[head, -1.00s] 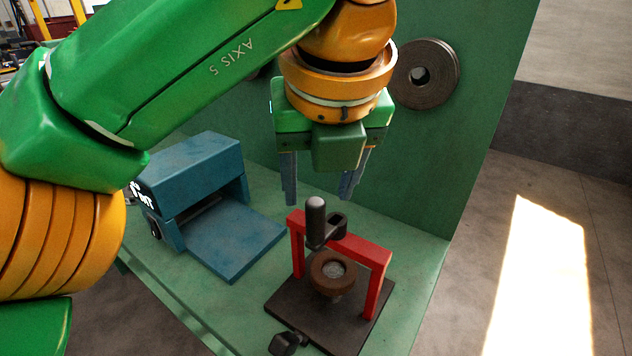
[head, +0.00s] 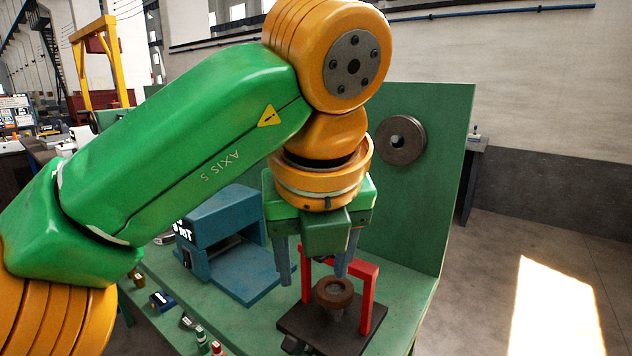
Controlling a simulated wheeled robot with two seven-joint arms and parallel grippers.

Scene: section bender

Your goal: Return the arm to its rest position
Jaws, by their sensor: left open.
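My left arm comes in from the left in the head view, green and orange. Its left gripper (head: 312,272) points down with its two grey fingers apart, and nothing shows between them. In the picture the fingers overlap the red frame of the section bender (head: 369,290), which stands on a dark base plate (head: 310,330). A brown round roller (head: 334,292) sits at the middle of the bender. The gripper hides the bender's upper left part. I cannot tell the exact gap between the fingers and the bender. My right gripper is not in view.
A blue machine (head: 225,225) stands left of the bender on the green bench (head: 215,318). A green upright panel (head: 425,195) with a round grey disc (head: 400,139) rises behind. Small items lie at the bench's front left. The floor at right is clear.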

